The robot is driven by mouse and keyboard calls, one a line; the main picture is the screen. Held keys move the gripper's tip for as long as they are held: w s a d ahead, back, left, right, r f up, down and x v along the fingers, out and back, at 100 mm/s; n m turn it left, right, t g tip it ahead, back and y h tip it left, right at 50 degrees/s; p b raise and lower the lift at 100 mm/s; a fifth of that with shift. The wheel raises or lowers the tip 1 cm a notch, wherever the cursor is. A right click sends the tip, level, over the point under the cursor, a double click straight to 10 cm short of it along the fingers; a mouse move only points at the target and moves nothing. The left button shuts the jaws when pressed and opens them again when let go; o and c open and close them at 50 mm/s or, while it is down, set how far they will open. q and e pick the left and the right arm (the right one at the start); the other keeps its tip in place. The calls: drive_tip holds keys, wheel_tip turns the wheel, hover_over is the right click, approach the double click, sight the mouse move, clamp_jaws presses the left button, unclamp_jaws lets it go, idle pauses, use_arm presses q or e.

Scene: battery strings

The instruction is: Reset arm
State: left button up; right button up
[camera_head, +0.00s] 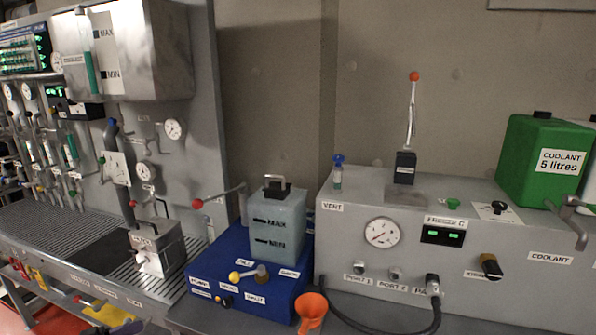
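Neither of my grippers shows in the head view, and I cannot make out either arm. What the grippers hold, if anything, is hidden. A grey machine (470,270) on the right bears a round gauge (382,232), a small panel with green lights (443,237) and an upright lever with a red-orange knob (411,110). A blue unit (226,268) beside it carries a translucent tank marked MAX and MIN (277,225). A lever with a red knob (222,196) reaches left from near the tank.
A green coolant container (544,160) stands on the grey machine at right, near a metal spout (572,220). An orange funnel (311,309) and a black hose are at the front. A metal box (157,248) sits on the grated bench at left.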

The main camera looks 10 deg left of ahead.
use_arm(q)
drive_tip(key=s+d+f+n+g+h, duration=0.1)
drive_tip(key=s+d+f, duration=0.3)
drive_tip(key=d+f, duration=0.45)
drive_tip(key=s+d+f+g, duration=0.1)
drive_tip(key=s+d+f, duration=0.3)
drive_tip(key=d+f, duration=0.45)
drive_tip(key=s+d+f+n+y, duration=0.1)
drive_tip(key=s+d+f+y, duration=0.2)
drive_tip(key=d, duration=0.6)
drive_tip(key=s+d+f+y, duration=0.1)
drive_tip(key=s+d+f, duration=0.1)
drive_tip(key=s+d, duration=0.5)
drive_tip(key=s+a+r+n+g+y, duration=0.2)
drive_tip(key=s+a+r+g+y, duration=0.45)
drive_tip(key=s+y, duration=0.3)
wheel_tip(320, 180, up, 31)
drive_tip(key=p, duration=3.1)
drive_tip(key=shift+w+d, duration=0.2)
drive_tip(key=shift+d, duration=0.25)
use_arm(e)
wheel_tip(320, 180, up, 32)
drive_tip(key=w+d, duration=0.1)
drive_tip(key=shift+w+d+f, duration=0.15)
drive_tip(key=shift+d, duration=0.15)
